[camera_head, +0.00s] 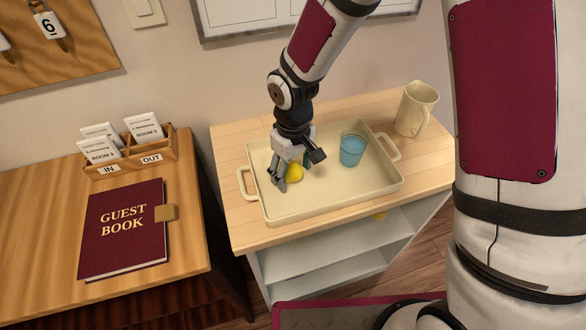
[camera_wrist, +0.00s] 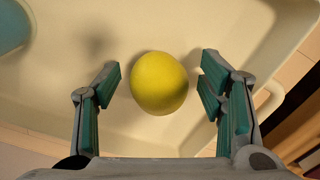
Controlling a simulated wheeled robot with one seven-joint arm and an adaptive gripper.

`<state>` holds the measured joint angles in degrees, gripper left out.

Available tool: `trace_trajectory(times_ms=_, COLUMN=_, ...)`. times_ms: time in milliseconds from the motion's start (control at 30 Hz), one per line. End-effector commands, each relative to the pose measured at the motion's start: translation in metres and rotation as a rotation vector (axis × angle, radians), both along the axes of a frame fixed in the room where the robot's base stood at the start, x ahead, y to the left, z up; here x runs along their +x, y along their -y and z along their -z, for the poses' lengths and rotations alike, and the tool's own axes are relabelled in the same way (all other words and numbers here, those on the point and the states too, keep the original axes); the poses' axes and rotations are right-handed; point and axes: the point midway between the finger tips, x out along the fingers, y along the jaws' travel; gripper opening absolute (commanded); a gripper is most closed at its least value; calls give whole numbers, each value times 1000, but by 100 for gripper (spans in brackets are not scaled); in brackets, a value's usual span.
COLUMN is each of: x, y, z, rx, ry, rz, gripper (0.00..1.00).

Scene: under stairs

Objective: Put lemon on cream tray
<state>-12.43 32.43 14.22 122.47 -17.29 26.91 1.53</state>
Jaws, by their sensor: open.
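The yellow lemon (camera_head: 294,173) is at the left part of the cream tray (camera_head: 345,197) on the wooden-topped shelf unit. In the wrist view the lemon (camera_wrist: 159,83) lies between the two open fingers (camera_wrist: 160,88), with a gap on each side. The tray floor (camera_wrist: 125,25) shows behind it. In the head view my gripper (camera_head: 291,172) is low over the tray's left side and partly hides the lemon. Whether the lemon rests on the tray floor is hard to tell.
A blue cup (camera_head: 352,149) stands in the tray, right of my gripper. A cream pitcher (camera_head: 416,108) stands behind the tray's right end. On the left desk are a red guest book (camera_head: 124,229) and a wooden card holder (camera_head: 128,156). The tray's front middle is clear.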

Motion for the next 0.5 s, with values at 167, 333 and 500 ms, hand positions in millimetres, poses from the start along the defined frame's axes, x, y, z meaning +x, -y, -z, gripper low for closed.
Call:
trace_trajectory(times_ms=167, x=1, y=0, z=-13, rx=1, ry=4, rz=1, gripper=63)
trace_trajectory(times_ms=333, x=2, y=0, z=-45, rx=1, ry=7, rz=2, gripper=63)
trace_trajectory(times_ms=500, x=2, y=0, z=-80, rx=2, ry=6, rz=2, gripper=63)
